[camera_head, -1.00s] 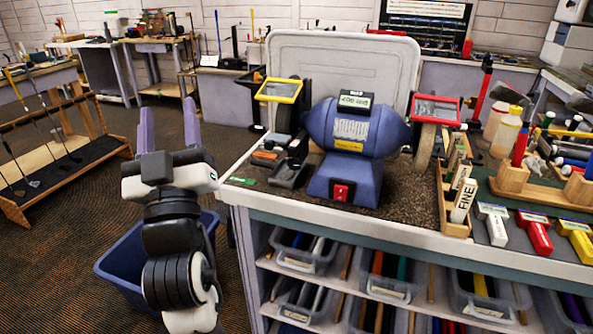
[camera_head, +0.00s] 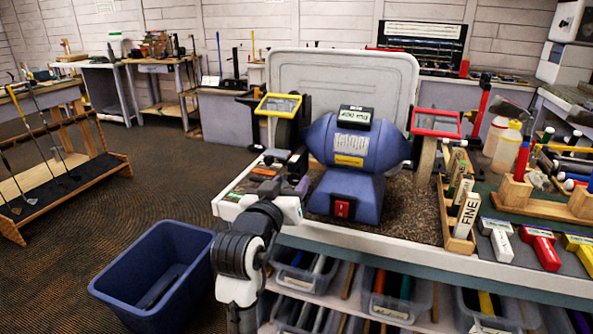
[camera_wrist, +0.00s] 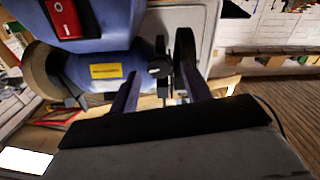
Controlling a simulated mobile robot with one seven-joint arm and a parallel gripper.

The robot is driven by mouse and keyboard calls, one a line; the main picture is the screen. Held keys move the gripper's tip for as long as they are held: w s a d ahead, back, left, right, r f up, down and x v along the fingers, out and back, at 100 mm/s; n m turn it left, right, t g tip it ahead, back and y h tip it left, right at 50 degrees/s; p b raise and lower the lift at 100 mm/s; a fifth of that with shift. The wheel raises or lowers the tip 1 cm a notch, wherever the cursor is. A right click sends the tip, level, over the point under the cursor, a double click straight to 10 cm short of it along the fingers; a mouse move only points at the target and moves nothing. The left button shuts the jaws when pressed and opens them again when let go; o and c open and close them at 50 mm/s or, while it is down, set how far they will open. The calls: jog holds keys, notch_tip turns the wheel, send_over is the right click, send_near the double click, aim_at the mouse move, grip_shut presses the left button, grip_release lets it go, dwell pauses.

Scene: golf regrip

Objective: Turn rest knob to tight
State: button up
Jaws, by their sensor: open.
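The blue bench grinder (camera_head: 352,150) stands on the bench. Its left wheel carries a yellow-framed shield (camera_head: 278,104), and a dark tool rest (camera_head: 297,162) sits below it. My gripper (camera_head: 284,184) is over the bench's front left edge, just in front of the rest, and partly covers it. In the wrist view my gripper (camera_wrist: 160,90) is open, with its two purple fingers apart. A small dark part with a pale end (camera_wrist: 159,69), perhaps the rest knob, shows beyond and between the fingertips. I cannot tell whether they touch it, or how tight it is.
The red switch (camera_head: 342,208) faces front on the grinder, right of my gripper. A blue bin (camera_head: 160,275) stands on the floor left of the bench. Wooden blocks (camera_head: 464,215) and coloured tools crowd the bench's right side. Trays sit on shelves below.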

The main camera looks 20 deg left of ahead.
aim_at(293, 179)
jog(key=w, duration=0.5)
jog(key=shift+d+p, duration=0.1)
jog(key=shift+p, duration=0.3)
